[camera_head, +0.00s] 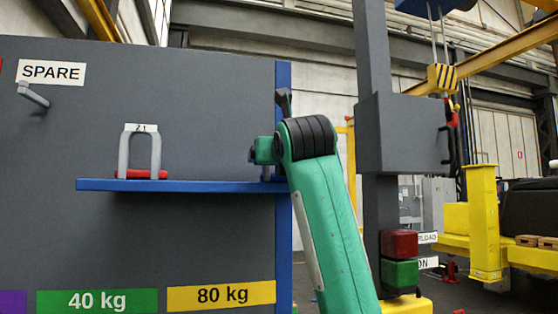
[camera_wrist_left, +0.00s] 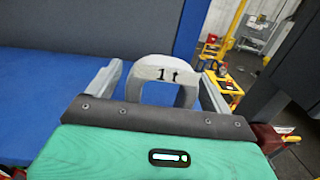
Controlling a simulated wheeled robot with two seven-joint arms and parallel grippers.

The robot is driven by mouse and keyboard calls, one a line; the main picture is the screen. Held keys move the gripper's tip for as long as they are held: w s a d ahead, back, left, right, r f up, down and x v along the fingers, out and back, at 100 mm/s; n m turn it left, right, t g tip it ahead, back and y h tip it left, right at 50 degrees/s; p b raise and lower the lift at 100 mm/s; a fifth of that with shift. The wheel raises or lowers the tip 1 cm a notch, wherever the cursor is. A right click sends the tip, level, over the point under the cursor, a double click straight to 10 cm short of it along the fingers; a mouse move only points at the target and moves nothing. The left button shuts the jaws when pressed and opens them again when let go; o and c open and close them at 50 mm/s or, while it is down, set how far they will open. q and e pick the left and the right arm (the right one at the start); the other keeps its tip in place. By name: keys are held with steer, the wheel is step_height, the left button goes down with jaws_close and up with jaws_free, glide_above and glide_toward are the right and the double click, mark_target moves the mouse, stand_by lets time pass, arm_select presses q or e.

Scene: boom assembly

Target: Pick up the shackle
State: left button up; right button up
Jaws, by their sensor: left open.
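A grey shackle marked "1 t" (camera_wrist_left: 160,71) stands on the blue shelf (camera_wrist_left: 45,90) in the left wrist view, its bow arching upward. My left gripper (camera_wrist_left: 162,66) is open, with one finger on each side of this shackle; I cannot tell whether they touch it. Its lower part is hidden behind the gripper body. In the head view my green left arm reaches the right end of the shelf (camera_head: 180,186) and mostly hides that spot. A second grey shackle with a red pin (camera_head: 142,153) stands upright further left on the shelf. My right gripper is not in view.
The shelf juts from a dark grey board (camera_head: 200,110) with a SPARE label (camera_head: 51,73), a peg and weight labels. A grey post (camera_head: 376,215) with red and green blocks stands right of my arm. A hook block (camera_head: 443,79) hangs at the upper right.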

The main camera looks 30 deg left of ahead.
arm_select(q)
steer(key=c, duration=1.4)
steer(key=shift+o, duration=0.2)
